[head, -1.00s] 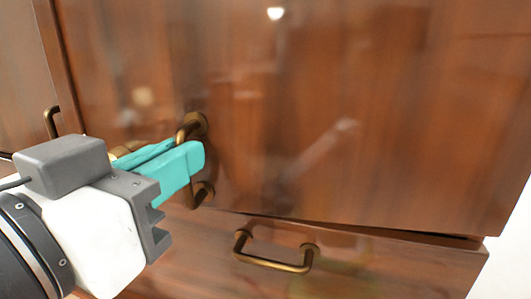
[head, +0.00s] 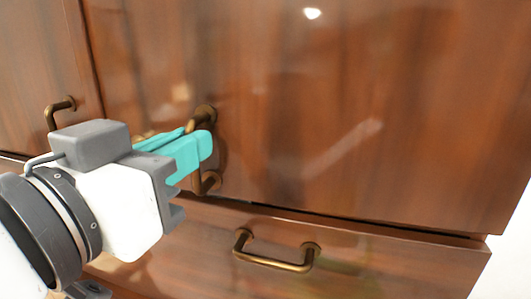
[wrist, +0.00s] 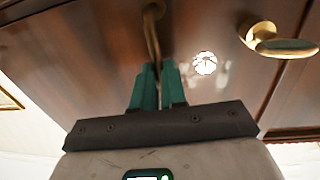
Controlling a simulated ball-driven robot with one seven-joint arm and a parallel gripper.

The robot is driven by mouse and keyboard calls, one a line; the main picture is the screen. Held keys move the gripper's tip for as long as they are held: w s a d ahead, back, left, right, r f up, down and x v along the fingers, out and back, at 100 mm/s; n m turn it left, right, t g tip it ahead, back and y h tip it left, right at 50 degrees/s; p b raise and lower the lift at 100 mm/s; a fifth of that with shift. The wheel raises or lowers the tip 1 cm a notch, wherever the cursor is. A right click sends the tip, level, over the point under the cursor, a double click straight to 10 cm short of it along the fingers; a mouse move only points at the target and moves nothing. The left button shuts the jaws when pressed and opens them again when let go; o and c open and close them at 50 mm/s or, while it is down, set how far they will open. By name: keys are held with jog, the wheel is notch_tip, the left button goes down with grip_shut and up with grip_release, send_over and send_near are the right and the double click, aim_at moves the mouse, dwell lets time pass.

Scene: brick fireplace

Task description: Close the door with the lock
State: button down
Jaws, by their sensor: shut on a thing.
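The brown wooden cabinet door (head: 330,110) fills much of the head view, with its left edge close to the neighbouring panel. I cannot tell whether it is fully flush. My gripper (head: 208,146) is shut on the door's upright bronze handle (head: 206,114), near its middle. In the wrist view, the teal fingers (wrist: 159,68) are together on the same handle (wrist: 151,28). A brass knob-like fitting with a flat dark green part, perhaps the lock (wrist: 262,36), stands right of the handle there. In the head view my gripper mostly hides it.
A drawer (head: 390,262) with a bronze bar handle (head: 275,265) lies below the door. Another panel (head: 40,60) with its own bronze handle (head: 52,112) is at the left. A pale wall shows at the lower right.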

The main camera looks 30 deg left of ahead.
jog(key=shift+w+a+r, duration=0.1)
jog(key=shift+w+a, duration=0.2)
jog(key=shift+w, duration=0.3)
jog(key=c, duration=1.2)
grip_release()
jog(key=shift+w+a, duration=0.1)
jog(key=s+d+b, duration=0.1)
jog(key=s+b, duration=0.1)
jog(key=s, duration=0.8)
jog(key=shift+s+d+b, duration=0.25)
jog(key=shift+s+b, duration=0.1)
jog(key=shift+b, duration=0.05)
